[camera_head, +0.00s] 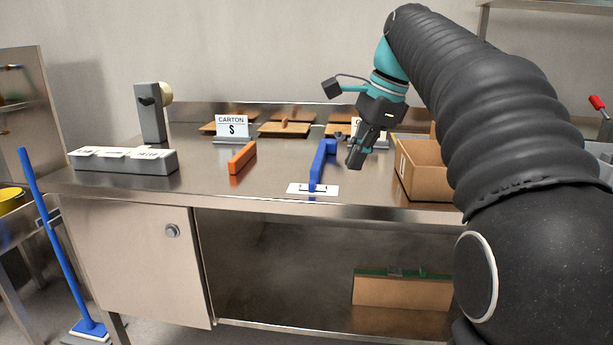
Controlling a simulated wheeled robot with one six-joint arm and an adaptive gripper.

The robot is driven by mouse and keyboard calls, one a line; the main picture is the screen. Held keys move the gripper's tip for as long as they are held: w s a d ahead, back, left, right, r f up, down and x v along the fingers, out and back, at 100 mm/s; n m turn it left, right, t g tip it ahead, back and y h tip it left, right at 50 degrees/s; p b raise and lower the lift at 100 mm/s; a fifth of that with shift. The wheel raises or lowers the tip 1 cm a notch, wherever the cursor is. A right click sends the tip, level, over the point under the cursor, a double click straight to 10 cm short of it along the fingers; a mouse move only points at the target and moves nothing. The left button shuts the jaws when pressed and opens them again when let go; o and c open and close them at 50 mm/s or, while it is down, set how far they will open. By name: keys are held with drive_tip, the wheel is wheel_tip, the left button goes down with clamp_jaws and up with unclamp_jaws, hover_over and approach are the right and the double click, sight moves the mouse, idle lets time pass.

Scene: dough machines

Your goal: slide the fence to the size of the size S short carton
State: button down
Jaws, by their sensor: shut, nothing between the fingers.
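A long blue bar (318,167), which looks like the fence, lies front to back on the steel table. Its front end rests over a white marked plate (297,188) near the table's front edge. A dark knob appears near its far end. A shorter orange bar (242,158) lies to its left, with bare steel between them. A sign reading CARTON S (232,127) stands behind the orange bar. My gripper (354,163) is shut and empty, pointing down just right of the blue bar, seemingly apart from it. It partly hides a second sign (357,127).
An open brown carton (427,165) stands right of my gripper, partly behind my arm. Flat brown pieces (285,127) lie along the back. A tape dispenser (151,115) and a grey labelled block (124,164) stand at left.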

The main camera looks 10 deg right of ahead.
sight(319, 191)
drive_tip(key=w+d+r+m+g+y, duration=0.1)
drive_tip(key=w+d+r+m, duration=0.1)
drive_tip(key=w+d+m, duration=0.3)
drive_tip(key=x, duration=0.3)
drive_tip(key=a+b+x, duration=0.1)
drive_tip(key=x, duration=0.6)
drive_tip(key=shift+w+a+r, duration=0.1)
drive_tip(key=shift+w+a, duration=0.1)
drive_tip(key=shift+a, duration=0.05)
drive_tip(key=a, duration=0.1)
drive_tip(key=w+a, duration=0.1)
drive_tip(key=a, duration=0.1)
drive_tip(key=shift+w+a, duration=0.15)
drive_tip(key=shift+a, duration=0.25)
